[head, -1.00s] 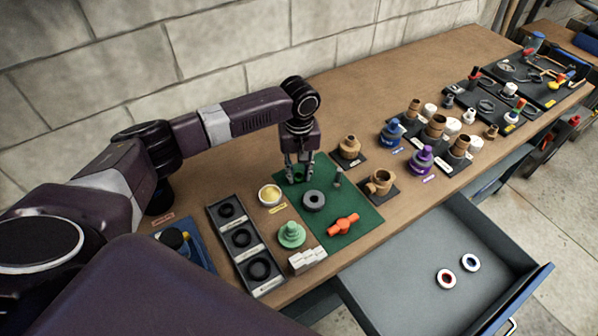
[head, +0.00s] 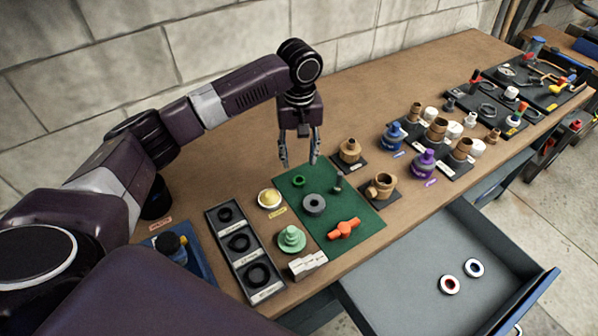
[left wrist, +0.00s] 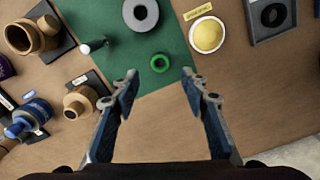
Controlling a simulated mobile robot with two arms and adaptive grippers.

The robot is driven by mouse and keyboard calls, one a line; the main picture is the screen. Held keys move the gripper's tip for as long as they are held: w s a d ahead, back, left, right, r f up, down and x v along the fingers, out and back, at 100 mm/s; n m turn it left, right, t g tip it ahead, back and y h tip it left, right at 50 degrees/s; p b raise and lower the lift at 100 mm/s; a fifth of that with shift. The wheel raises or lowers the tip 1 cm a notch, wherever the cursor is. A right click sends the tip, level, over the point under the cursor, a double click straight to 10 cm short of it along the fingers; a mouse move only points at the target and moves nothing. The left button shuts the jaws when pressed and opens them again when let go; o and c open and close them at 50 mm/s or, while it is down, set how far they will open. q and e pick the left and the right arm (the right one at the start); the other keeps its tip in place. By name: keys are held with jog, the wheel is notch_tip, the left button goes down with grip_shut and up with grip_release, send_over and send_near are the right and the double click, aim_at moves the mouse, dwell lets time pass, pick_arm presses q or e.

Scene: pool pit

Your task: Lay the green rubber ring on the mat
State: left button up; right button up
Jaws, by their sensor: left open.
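The green rubber ring (head: 299,181) lies flat on the green mat (head: 362,216), near the mat's far left corner. It also shows in the left wrist view (left wrist: 160,63), on the mat (left wrist: 104,18) close to its edge. My left gripper (head: 299,163) is open and empty, raised above the far edge of the mat. In the left wrist view the open fingers (left wrist: 160,80) stand on either side of the ring's line, with nothing between them. The ring is apart from both fingers. My right gripper is not in view.
The mat also holds a grey ring (head: 314,205), an orange valve handle (head: 344,229) and a small grey pin (head: 338,184). A yellow-filled dish (head: 269,198) and a black ring tray (head: 229,213) stand left. An open drawer (head: 405,269) juts out in front.

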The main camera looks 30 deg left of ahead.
pick_arm(q)
notch_tip(320, 180, up, 4)
jog(key=shift+f, duration=0.1)
dwell(0.6)
